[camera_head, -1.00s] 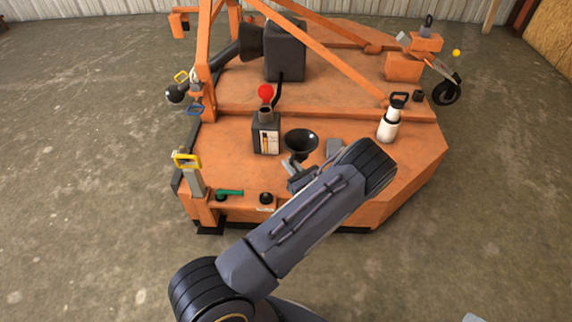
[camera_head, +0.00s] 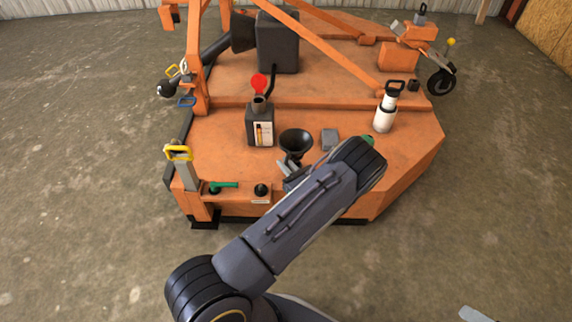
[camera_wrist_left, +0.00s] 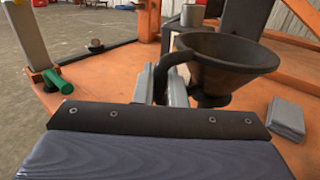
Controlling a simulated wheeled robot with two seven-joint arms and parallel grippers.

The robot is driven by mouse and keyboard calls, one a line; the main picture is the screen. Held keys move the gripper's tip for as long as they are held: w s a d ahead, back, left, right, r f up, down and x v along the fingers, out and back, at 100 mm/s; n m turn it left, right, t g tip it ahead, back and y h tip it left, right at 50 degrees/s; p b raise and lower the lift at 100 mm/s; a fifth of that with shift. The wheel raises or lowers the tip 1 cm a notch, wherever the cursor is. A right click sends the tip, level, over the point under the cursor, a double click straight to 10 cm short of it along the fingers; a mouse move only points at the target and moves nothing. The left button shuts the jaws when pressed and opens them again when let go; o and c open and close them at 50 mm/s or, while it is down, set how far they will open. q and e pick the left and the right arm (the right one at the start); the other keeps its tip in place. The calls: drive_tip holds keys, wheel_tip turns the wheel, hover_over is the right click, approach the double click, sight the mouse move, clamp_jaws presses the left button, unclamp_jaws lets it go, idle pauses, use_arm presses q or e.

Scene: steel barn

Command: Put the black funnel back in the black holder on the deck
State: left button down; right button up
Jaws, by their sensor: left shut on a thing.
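The black funnel (camera_head: 296,141) is upright, mouth up, over the front of the orange deck. It also shows in the left wrist view (camera_wrist_left: 225,62). My left gripper (camera_head: 289,170) is shut on the funnel's handle, at the left of the bowl in the left wrist view (camera_wrist_left: 172,85). A black collar shows under the bowl; I cannot tell whether it is the funnel's neck or a holder, nor whether the funnel touches the deck. A small black block-like piece (camera_head: 413,86), possibly the holder, sits at the deck's right rear.
A yellow-handled post (camera_head: 180,165) and a green lever (camera_head: 222,185) are at front left.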

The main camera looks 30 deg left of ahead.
use_arm(q)
drive_tip(key=shift+f, duration=0.15)
drive_tip(key=shift+f+b, duration=2.3)
drive_tip(key=shift+f, duration=0.25)
drive_tip(key=c, duration=1.4)
unclamp_jaws()
drive_tip(key=p+v, duration=0.2)
drive_tip(key=v, duration=0.5)
drive_tip(key=shift+s+d, duration=0.15)
drive_tip(key=shift+d, duration=0.25)
